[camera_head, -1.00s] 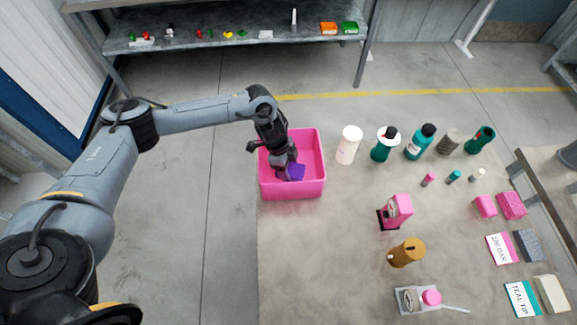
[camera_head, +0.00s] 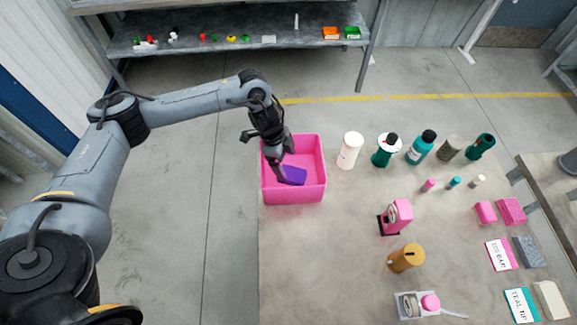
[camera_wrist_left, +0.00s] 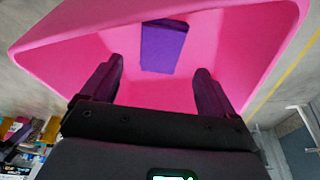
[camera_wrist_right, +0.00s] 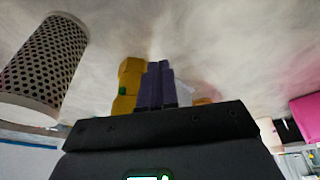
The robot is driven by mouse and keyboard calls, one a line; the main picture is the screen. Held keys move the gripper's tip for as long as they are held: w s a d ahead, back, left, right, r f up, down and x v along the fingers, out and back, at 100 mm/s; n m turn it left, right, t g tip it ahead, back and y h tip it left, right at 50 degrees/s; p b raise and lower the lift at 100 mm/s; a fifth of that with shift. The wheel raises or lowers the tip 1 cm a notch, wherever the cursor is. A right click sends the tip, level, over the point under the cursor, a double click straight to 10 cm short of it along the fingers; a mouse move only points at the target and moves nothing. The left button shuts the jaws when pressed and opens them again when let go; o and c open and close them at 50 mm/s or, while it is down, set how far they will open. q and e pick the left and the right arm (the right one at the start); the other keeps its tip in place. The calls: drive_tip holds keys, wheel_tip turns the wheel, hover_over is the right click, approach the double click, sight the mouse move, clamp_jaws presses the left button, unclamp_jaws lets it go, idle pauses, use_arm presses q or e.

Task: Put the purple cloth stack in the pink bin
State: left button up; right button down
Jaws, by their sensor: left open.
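The purple cloth stack (camera_head: 293,175) lies inside the pink bin (camera_head: 294,196), at the table's far left corner. In the left wrist view the purple cloth stack (camera_wrist_left: 164,46) rests inside the pink bin (camera_wrist_left: 60,27), apart from the fingers. My left gripper (camera_head: 266,154) is open and empty over the bin's left side. In the left wrist view its two dark fingers (camera_wrist_left: 160,78) stand wide apart. My right gripper (camera_wrist_right: 155,85) shows only in its own wrist view, its fingers together with nothing seen between them.
A white bottle (camera_head: 349,150) stands close right of the bin, with several teal and grey containers farther right. A pink item (camera_head: 397,215) and a brown cylinder (camera_head: 406,257) stand mid-table. A perforated cylinder (camera_wrist_right: 45,65) is near my right gripper. The table's front left is clear.

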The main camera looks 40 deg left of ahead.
use_arm(q)
drive_tip(key=shift+p+v, duration=0.3)
drive_tip(key=shift+v, duration=2.5)
use_arm(e)
drive_tip(key=shift+r, duration=0.4)
